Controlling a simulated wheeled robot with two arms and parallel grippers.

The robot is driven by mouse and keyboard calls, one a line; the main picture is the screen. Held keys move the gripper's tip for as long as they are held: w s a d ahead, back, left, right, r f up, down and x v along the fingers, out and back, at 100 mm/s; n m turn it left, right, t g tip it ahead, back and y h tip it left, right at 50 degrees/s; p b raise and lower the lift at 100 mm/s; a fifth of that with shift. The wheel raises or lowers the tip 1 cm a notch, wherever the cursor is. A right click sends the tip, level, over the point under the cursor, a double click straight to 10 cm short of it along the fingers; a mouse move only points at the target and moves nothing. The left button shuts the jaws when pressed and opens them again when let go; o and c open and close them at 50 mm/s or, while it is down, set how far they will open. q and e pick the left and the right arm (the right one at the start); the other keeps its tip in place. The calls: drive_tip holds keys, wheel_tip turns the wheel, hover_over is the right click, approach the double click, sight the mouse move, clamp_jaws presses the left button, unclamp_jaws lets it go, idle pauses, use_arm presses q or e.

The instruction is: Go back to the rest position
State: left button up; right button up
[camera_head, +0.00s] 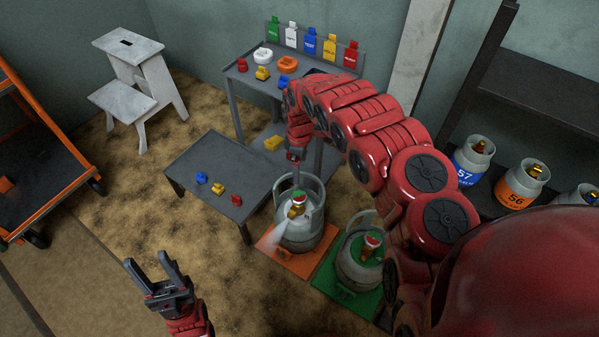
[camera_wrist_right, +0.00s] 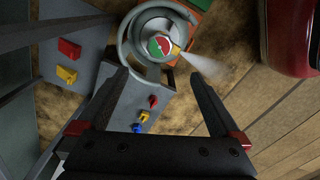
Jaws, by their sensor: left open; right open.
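My right arm reaches in from the right in the head view. Its gripper (camera_head: 295,160) points down, open and empty, above and behind a grey gas cylinder (camera_head: 312,238) on an orange scale (camera_head: 272,250). A pale jet sprays from this cylinder's valve toward the lower left. In the right wrist view, the open fingers (camera_wrist_right: 160,78) have nothing between them; the cylinder (camera_wrist_right: 128,42) with its red and green valve top (camera_wrist_right: 160,46) lies beyond the tips. My left gripper (camera_head: 153,270) is open and empty at the lower left, over the floor.
A second cylinder (camera_head: 352,268) stands on a green scale (camera_head: 330,280). A low grey table (camera_head: 215,155) carries small blue, yellow and red pieces. Behind are a workbench (camera_head: 240,75) and a step stool (camera_head: 125,95). An orange cart (camera_head: 65,150) stands left; shelved cylinders (camera_head: 470,165) stand right.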

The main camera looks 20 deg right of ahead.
drive_tip(key=shift+r, duration=0.6)
